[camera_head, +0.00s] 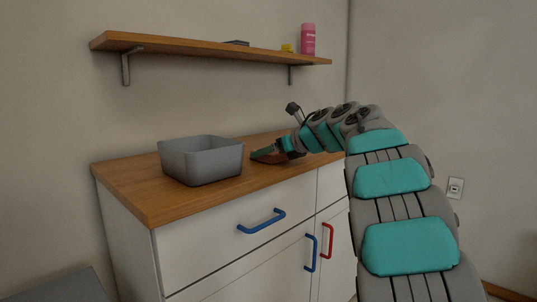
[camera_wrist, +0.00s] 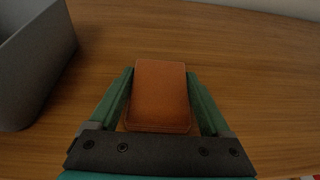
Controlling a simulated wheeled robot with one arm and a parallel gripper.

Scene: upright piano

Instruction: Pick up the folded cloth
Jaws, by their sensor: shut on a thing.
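The folded cloth (camera_wrist: 160,98) is an orange-brown, flat, rounded rectangle in the middle of the wrist view. My gripper (camera_wrist: 160,74) is shut on it, with one green finger along its left side and one along its right. The near end of the cloth is close to the dark gripper body. In the head view my gripper (camera_head: 272,154) is low over the wooden cabinet top, just right of the grey bin. The cloth is small and mostly hidden there. I cannot tell whether it touches the wood.
A grey open bin (camera_head: 201,166) stands on the cabinet top (camera_head: 140,199), close left of my gripper. A wall shelf (camera_head: 200,48) above holds a pink container (camera_head: 308,39) and small items. Clear wood lies beyond the cloth in the wrist view.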

